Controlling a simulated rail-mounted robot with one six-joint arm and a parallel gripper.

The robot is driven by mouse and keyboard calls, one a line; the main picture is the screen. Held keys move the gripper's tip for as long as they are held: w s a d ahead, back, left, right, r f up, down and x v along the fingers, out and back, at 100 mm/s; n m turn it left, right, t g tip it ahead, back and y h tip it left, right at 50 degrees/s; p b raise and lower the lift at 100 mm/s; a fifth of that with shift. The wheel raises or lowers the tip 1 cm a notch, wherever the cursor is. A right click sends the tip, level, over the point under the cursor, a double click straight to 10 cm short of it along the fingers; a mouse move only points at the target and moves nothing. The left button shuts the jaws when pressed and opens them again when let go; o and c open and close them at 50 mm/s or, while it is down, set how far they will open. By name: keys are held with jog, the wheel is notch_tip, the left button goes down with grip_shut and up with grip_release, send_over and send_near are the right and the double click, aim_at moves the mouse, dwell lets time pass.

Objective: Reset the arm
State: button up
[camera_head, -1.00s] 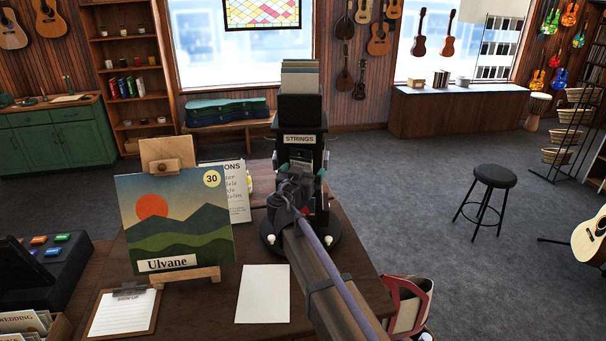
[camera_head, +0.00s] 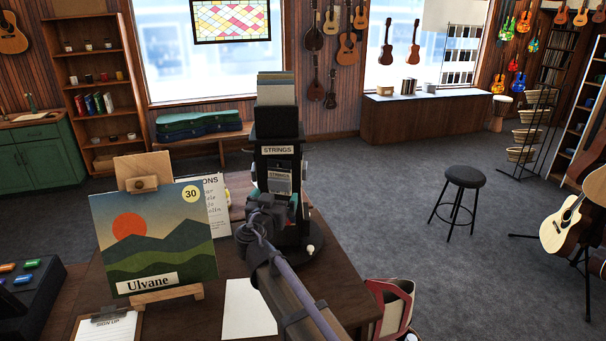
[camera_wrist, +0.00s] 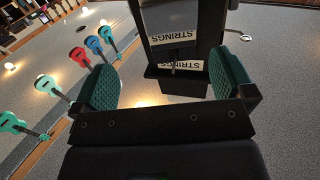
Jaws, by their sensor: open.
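My gripper shows in the wrist view (camera_wrist: 168,82) with its two green textured pads wide apart and nothing between them. In the head view my gripper (camera_head: 272,212) is at the front of the black strings stand (camera_head: 277,128), and my arm reaches in from the lower right. The stand's "STRINGS" label also shows in the wrist view (camera_wrist: 172,38), ahead of the pads. The gap between pads and stand is hard to judge.
A picture marked "Ulvane" (camera_head: 153,240) stands on a small easel at the left of the wooden counter. A white sheet (camera_head: 247,310) and a sign-up clipboard (camera_head: 107,327) lie in front. A black stool (camera_head: 465,178) stands on open floor at the right.

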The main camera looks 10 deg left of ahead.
jog(key=s+d+f+g+b, duration=0.5)
jog(key=d+f, duration=0.5)
jog(key=d, duration=0.4)
jog(key=s+d+f+g+b, duration=0.4)
jog(key=s+d+f+g, duration=0.3)
jog(key=d, duration=0.7)
jog(key=s+d+f+g+b, duration=0.5)
jog(key=s+d+f, duration=0.4)
jog(key=d+f, duration=0.5)
jog(key=shift+f+g+b, duration=0.3)
jog(key=shift+f+g, duration=0.15)
jog(key=shift+g, duration=0.05)
